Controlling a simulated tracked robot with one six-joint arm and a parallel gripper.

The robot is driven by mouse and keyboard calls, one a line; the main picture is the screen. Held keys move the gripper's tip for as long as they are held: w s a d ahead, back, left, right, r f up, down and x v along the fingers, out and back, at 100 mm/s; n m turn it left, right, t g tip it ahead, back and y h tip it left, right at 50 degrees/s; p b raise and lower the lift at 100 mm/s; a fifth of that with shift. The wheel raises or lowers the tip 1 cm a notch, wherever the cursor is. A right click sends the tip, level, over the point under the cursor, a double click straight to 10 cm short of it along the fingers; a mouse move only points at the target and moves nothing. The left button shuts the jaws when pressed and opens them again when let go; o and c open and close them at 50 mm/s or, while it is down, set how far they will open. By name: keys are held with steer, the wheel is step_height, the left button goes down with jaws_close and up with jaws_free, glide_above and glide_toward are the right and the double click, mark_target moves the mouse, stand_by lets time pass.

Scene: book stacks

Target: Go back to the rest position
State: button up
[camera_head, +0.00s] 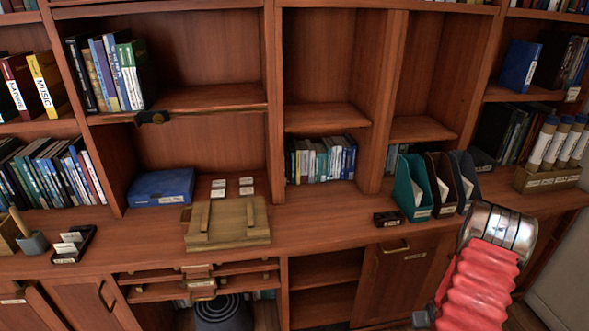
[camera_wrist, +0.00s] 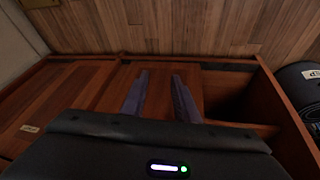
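My gripper (camera_wrist: 160,76) shows in the wrist view with its two dark fingers apart and nothing between them. It points at the front of a reddish-brown wooden cabinet (camera_wrist: 65,95), with a plank floor (camera_wrist: 190,25) beyond. Whether the fingertips touch the wood cannot be told. In the head view my arm, with a red ribbed sleeve and a metal ring, is at the lower right, in front of the lower cabinets. The gripper itself is out of that view.
The counter (camera_head: 330,215) holds a wooden stand (camera_head: 228,222), a blue box (camera_head: 160,187), a teal file holder (camera_head: 411,187), and a crate of rolled tubes (camera_head: 545,180). Bookshelves rise behind. A dark ribbed bin (camera_head: 223,312) is below. A dark rounded object (camera_wrist: 300,85) is at the wrist view's right.

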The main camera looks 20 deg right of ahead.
steer(key=a+r+g+y, duration=0.1)
steer(key=a+r+g, duration=0.1)
steer(key=a+r, duration=0.9)
steer(key=a+r+g, duration=0.1)
steer(key=a+r, duration=0.5)
steer(key=r, duration=0.9)
steer(key=s+a+r+n+t+y, duration=0.1)
steer(key=s+a+r+n+t, duration=0.1)
steer(key=a+r, duration=1)
steer(key=s+a+r+n+t+y, duration=0.1)
steer(key=s+a+r+n+t, duration=0.1)
steer(key=a+r, duration=1)
steer(key=s+a+t, duration=0.1)
steer(key=a, duration=0.5)
steer(key=shift+s+a+r+n, duration=0.15)
steer(key=shift+s+a+n, duration=0.15)
steer(key=shift+s, duration=0.05)
